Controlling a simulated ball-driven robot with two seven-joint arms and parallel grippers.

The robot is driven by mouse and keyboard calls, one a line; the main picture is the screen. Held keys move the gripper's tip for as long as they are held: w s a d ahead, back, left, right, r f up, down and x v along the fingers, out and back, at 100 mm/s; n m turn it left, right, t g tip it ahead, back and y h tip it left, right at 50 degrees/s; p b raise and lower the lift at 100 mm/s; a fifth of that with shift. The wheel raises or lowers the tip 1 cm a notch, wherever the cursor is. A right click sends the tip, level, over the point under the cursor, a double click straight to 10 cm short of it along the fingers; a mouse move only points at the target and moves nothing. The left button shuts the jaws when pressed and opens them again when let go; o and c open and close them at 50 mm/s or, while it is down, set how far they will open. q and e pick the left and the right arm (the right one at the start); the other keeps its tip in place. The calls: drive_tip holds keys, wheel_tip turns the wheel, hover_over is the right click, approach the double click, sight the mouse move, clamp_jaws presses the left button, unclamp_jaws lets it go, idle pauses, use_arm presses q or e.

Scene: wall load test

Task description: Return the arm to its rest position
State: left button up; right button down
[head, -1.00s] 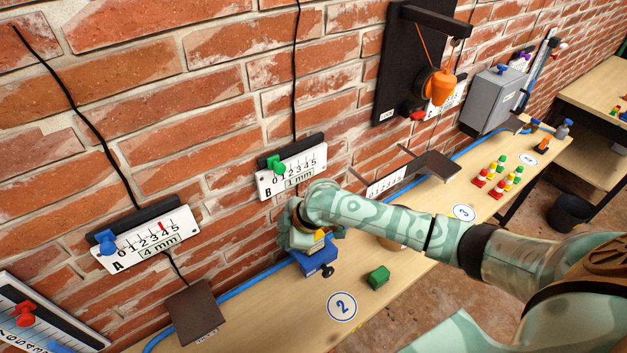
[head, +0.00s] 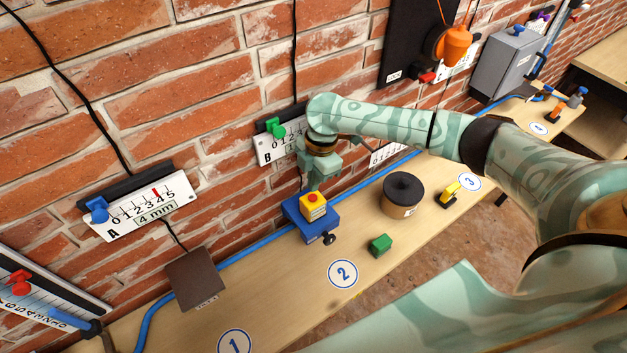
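My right arm reaches in from the right across the bench. The block sits on a blue stand (head: 312,226) with a black knob. A gap seems to lie between fingertips and block, but contact is hard to judge. The fingers are small and partly merged in view, so their opening is unclear. The wrist covers part of gauge B (head: 268,152) on the wall. My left gripper is not in view.
A green block (head: 380,244), a black-topped round weight (head: 403,188) and a small yellow and black item (head: 449,193) stand on the bench (head: 285,290). Gauge A (head: 140,215) and a dark plate (head: 195,279) are at left. A grey box (head: 506,62) is at the far right.

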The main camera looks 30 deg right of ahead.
sight(312, 197)
drive_tip(key=shift+f, duration=0.95)
drive_tip(key=shift+f+b, duration=0.55)
drive_tip(key=shift+f, duration=0.3)
idle(1.9)
wheel_tip(312, 197, up, 7)
drive_tip(key=p, duration=0.8)
drive_tip(key=shift+r+p, duration=0.1)
drive_tip(key=shift+p, duration=0.25)
idle(0.7)
